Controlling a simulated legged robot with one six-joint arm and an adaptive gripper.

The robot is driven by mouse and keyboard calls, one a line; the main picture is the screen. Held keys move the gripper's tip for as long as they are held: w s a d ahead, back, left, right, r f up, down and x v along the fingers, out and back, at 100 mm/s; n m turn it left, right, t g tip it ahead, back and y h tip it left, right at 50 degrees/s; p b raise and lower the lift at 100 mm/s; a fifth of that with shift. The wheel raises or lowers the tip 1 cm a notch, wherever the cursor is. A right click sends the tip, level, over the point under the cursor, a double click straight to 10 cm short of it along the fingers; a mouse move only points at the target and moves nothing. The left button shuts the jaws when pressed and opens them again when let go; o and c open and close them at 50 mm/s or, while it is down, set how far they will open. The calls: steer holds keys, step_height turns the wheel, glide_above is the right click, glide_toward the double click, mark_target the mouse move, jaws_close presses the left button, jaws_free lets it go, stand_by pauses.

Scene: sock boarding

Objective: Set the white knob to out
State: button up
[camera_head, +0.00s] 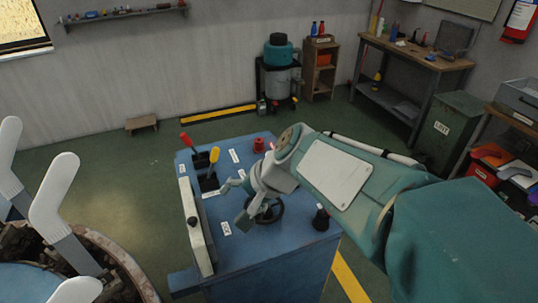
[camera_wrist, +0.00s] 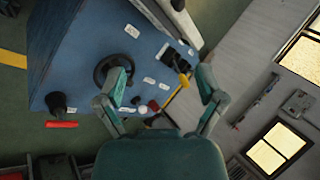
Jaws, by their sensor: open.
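A small round whitish knob (camera_wrist: 142,109) shows in the wrist view on the blue console, beside a dark red knob (camera_wrist: 154,105). In the head view my arm seems to hide the white knob; the red knob (camera_head: 258,144) shows near the console's far edge. The white knob's setting is too small to read. My gripper (camera_head: 236,204) is open and empty above the blue console (camera_head: 285,262). In the wrist view its two fingers (camera_wrist: 162,84) are spread wide, with the white knob farther off, seen between them near the left finger.
A yellow lever (camera_head: 213,160) and a red lever (camera_head: 188,142) stand at the console's left. A black handwheel (camera_head: 268,210) lies under my gripper. A dark knob (camera_head: 321,218) stands at the right. White foot-shaped forms (camera_head: 55,195) stand at far left.

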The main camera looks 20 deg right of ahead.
steer(key=w+d+f+m+t+y, duration=0.1)
steer(key=w+d+f+m+t, duration=0.15)
steer(key=w+m, duration=0.55)
steer(key=w+d+f+m+t+y, duration=0.1)
steer(key=w+d+f+m+t, duration=0.25)
steer(key=w, duration=0.65)
steer(key=w+d+f+m+t+h, duration=0.1)
steer(key=w+d+f+m+h, duration=0.25)
steer(key=d+f+m, duration=0.35)
steer(key=w+d+f+m+t+h, duration=0.1)
steer(key=w+d+f+m+h, duration=0.1)
steer(key=w+d+f+m, duration=0.55)
steer(key=shift+m, duration=0.3)
steer(key=x, duration=0.2)
steer(key=d+x, duration=0.1)
steer(key=x, duration=0.4)
steer(key=shift+w+d+r, duration=0.15)
steer(key=shift+w+r, duration=0.15)
steer(key=shift+w, duration=0.05)
steer(key=shift+r, duration=0.1)
jaws_close()
